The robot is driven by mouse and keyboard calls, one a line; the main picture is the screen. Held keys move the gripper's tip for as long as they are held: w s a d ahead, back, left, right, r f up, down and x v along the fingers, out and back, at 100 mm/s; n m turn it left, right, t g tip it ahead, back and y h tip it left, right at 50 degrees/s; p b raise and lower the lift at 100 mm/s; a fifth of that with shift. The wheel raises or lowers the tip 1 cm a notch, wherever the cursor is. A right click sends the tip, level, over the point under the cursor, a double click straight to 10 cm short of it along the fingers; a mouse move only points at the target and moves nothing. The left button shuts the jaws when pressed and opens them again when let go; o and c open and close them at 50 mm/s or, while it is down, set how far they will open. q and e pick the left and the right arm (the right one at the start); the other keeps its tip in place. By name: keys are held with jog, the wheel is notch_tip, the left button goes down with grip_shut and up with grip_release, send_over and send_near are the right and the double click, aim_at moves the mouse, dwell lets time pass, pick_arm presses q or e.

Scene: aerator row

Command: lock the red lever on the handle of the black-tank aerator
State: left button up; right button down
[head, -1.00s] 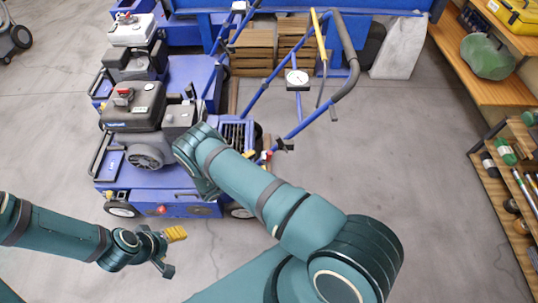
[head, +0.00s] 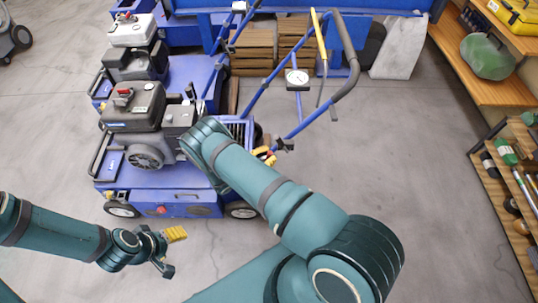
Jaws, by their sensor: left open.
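The black-tank aerator (head: 133,108) is the nearer blue machine at left. Its blue handle (head: 310,118) rises to the right and ends in a dark grip loop (head: 349,70). My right arm reaches over the machine's right side. The yellow fingertips of my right gripper (head: 264,154) show at the lower handle, beside a small dark clamp (head: 285,145). My forearm hides most of this gripper, and its opening cannot be made out. The red lever cannot be made out; the gripper covers that spot. My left gripper (head: 174,252) is open and empty over the floor.
A white-tank aerator (head: 132,32) stands behind. A round gauge (head: 297,78) sits on the handle. Wooden crates (head: 252,52) and a pale stone slab (head: 398,48) are at the back. Shelves (head: 490,85) line the right. The floor between is clear.

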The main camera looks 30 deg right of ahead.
jog(key=shift+s+d+m+y+p, duration=0.3)
jog(key=shift+d+m+y+p, duration=0.1)
jog(key=shift+d+y+p, duration=0.15)
jog(key=shift+s+d+f+m+y, duration=0.2)
jog(key=shift+d+f+m+y, duration=0.1)
jog(key=shift+y, duration=0.35)
jog(key=c, duration=0.9)
grip_release()
jog(key=shift+o, duration=0.2)
jog(key=shift+a, duration=0.15)
jog(key=v, duration=1.2)
